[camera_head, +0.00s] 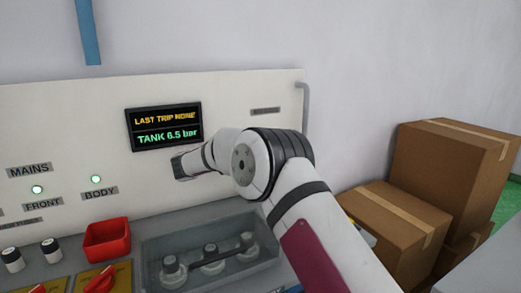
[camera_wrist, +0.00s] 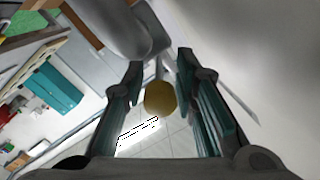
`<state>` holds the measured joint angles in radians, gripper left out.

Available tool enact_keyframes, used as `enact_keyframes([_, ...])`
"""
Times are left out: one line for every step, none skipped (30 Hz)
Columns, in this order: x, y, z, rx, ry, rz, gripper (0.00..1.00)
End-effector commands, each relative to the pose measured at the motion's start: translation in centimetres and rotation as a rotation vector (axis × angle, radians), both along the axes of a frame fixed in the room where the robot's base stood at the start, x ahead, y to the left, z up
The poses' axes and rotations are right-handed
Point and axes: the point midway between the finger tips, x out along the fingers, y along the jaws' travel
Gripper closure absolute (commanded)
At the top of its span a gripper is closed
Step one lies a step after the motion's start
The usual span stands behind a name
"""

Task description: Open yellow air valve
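In the wrist view a round, dull-yellow knob (camera_wrist: 160,98) sits between the two fingers of my gripper (camera_wrist: 161,65). I take it for the yellow air valve. The fingers are apart, with a narrow gap visible on each side of the knob; contact is not clear. A grey stem or pipe shows behind the knob. In the head view the yellow knob does not show, and my arm covers the middle of the picture. I cannot make out my gripper's fingers there.
A pale panel (camera_head: 60,120) carries a display (camera_head: 165,127) reading "TANK 6.5 bar". Below are a red bin (camera_head: 106,240), a grey tray (camera_head: 155,275) with several knobs, and red handles on yellow plates. Cardboard boxes (camera_head: 445,180) stand right. A teal box (camera_wrist: 53,90) shows in the wrist view.

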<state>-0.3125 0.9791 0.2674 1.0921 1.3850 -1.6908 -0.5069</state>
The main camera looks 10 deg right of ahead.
Motion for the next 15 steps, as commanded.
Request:
enact_keyframes([0.0,-0.1,0.0,0.000,0.000,-0.001,0.73])
enact_keyframes([0.0,-0.1,0.0,0.000,0.000,-0.001,0.73])
enact_keyframes([-0.1,0.0,0.0,0.000,0.000,-0.001,0.73])
enact_keyframes([-0.1,0.1,0.0,-0.001,0.000,-0.002,0.73])
enact_keyframes([-0.2,0.3,0.0,-0.001,0.000,-0.002,0.73])
enact_keyframes([-0.3,0.7,0.0,0.000,0.000,-0.001,0.73])
enact_keyframes([-0.5,1.0,0.0,-0.001,0.000,-0.001,0.73])
enact_keyframes([-0.6,1.4,0.0,0.000,0.000,0.000,0.73])
enact_keyframes([-0.9,1.9,0.0,0.001,0.000,0.001,0.73])
enact_keyframes([-1.1,2.4,0.0,0.001,0.000,0.001,0.73])
enact_keyframes([-1.4,3.0,0.0,0.000,0.000,0.001,0.73])
enact_keyframes([-1.7,3.8,0.0,0.000,0.000,0.002,0.73])
enact_keyframes([-2.0,4.3,0.0,0.000,0.000,0.002,0.73])
enact_keyframes([-2.3,5.0,0.0,0.000,0.000,0.002,0.73])
enact_keyframes([-2.6,5.7,0.0,0.000,-0.001,0.002,0.73])
